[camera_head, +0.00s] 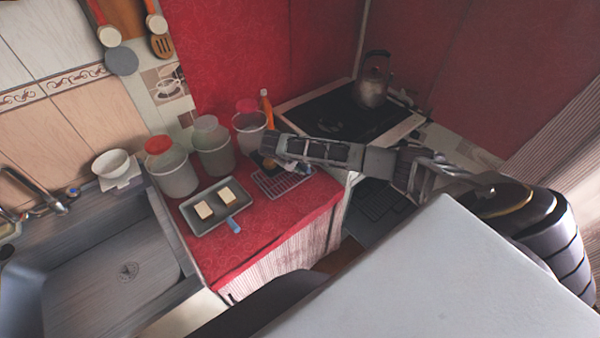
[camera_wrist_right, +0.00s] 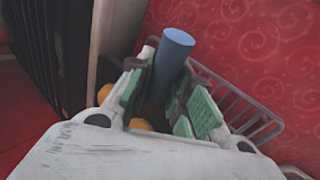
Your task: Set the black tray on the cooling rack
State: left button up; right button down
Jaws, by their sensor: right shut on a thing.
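The black tray shows only as a dark edge (camera_head: 257,159) in the head view, mostly hidden under my right gripper (camera_head: 272,152). Orange round items lie by it, and they also show in the right wrist view (camera_wrist_right: 140,124). In the right wrist view my right gripper (camera_wrist_right: 160,98) is shut on the tray's blue handle (camera_wrist_right: 173,55), which stands up between the green-padded fingers. The cooling rack (camera_head: 283,184) is a wire grid on the red counter, below and beside the gripper. I cannot tell whether the tray touches the rack. My left gripper is not in view.
A grey tray (camera_head: 209,221) with two pale blocks and a blue handle lies left of the rack. Clear containers (camera_head: 175,179) stand behind it. A sink (camera_head: 110,262) is at left, and a dark hob (camera_head: 335,115) with a kettle (camera_head: 371,92) is behind right. The counter's front strip is clear.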

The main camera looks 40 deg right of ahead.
jog(key=shift+f, duration=0.2)
jog(key=shift+f, duration=1.8)
jog(key=c, duration=1.3)
grip_release()
jog(key=v, duration=1.2)
jog(key=shift+s+a, duration=0.1)
